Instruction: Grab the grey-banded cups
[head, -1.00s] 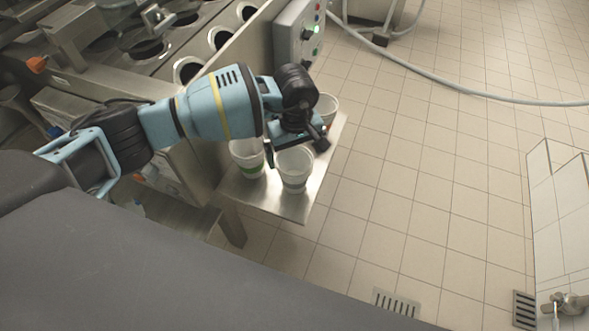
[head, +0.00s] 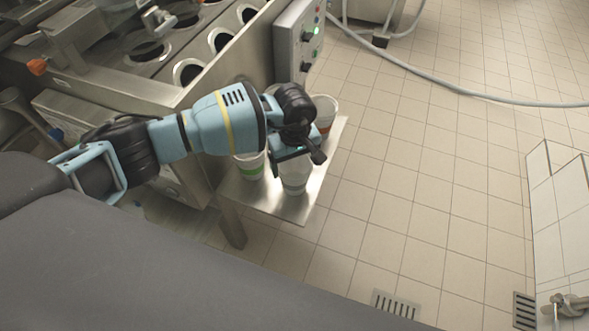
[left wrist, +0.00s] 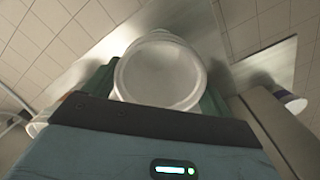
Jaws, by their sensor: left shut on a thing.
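My left gripper (head: 291,155) is shut on the front cup (head: 295,181), a white cup with what looks like a pale grey band. The cup is upright at the steel shelf (head: 290,209), its rim partly hidden by the gripper. In the left wrist view the same cup (left wrist: 160,75) is seen from above, mouth up, between the two fingers. A green-banded cup (head: 250,166) stands just left of it, partly behind my arm. Another cup (head: 325,114) with a reddish-brown band stands behind, to the right. My right gripper is in neither view.
A control box (head: 297,40) with lit buttons rises behind the shelf. The steel machine (head: 150,75) with round cup holes fills the upper left. A grey hose (head: 450,92) crosses the tiled floor (head: 420,180), which is open to the right.

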